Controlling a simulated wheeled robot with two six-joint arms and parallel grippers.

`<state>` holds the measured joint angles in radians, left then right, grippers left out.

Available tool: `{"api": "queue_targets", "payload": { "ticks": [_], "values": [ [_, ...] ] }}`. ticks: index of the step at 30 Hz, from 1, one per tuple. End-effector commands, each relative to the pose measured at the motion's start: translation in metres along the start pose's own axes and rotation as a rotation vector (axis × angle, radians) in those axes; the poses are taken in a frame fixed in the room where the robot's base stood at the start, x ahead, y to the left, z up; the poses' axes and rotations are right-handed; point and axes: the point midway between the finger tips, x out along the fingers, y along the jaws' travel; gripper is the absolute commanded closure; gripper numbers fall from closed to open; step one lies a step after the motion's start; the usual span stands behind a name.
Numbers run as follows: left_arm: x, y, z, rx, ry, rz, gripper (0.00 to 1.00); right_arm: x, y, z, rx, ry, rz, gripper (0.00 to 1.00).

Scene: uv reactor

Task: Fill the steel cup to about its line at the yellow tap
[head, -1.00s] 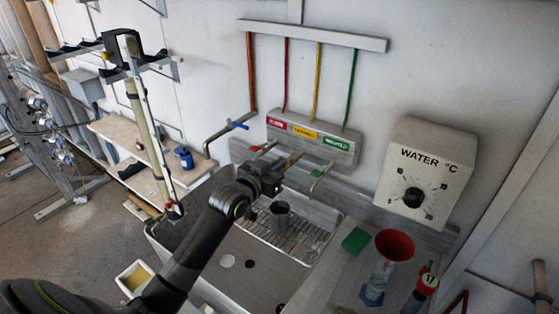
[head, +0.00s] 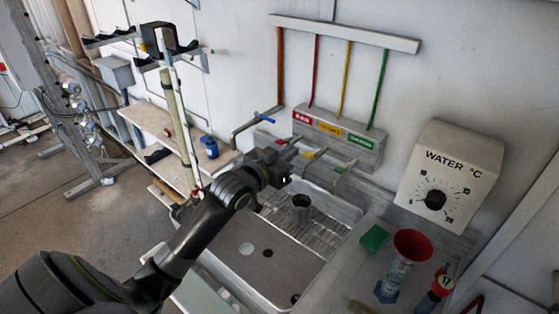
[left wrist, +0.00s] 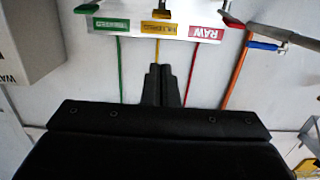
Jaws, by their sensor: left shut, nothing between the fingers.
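The steel cup (head: 301,209) is a small dark grey cylinder standing upright on the sink's slatted rack. Its line and water level cannot be made out. The yellow tap (head: 314,154) is on the wall unit above the cup, under the yellow label; it also shows in the left wrist view (left wrist: 161,14). I cannot tell whether water runs from it. My left gripper (head: 288,158) is shut and empty, left of the yellow tap and close to the red tap. Its closed fingers (left wrist: 160,82) show in the left wrist view. My right gripper is not in view.
A red tap (head: 283,141) and green tap (head: 341,169) flank the yellow one. A blue-handled pipe (head: 263,120) is to the left. A green sponge (head: 375,238), a red funnel (head: 412,244) and a water dial (head: 436,200) are on the right.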

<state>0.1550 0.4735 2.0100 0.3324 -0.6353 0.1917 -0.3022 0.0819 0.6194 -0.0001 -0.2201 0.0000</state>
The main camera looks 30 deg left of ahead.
Motion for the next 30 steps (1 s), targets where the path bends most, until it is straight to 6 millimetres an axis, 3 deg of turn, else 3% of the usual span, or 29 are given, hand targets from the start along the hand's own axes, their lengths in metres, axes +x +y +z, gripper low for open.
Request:
{"api": "queue_targets", "payload": {
  "ticks": [3,9,30],
  "values": [
    [-0.017,0.0,-0.001,0.004,0.0,0.0,1.0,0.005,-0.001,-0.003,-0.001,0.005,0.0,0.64],
    [-0.033,0.0,-0.004,0.001,0.001,0.0,1.0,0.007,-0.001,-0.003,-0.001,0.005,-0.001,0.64],
    [-0.036,0.0,-0.005,-0.001,0.001,0.0,1.0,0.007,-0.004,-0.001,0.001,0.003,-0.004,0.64]
  ]
}}
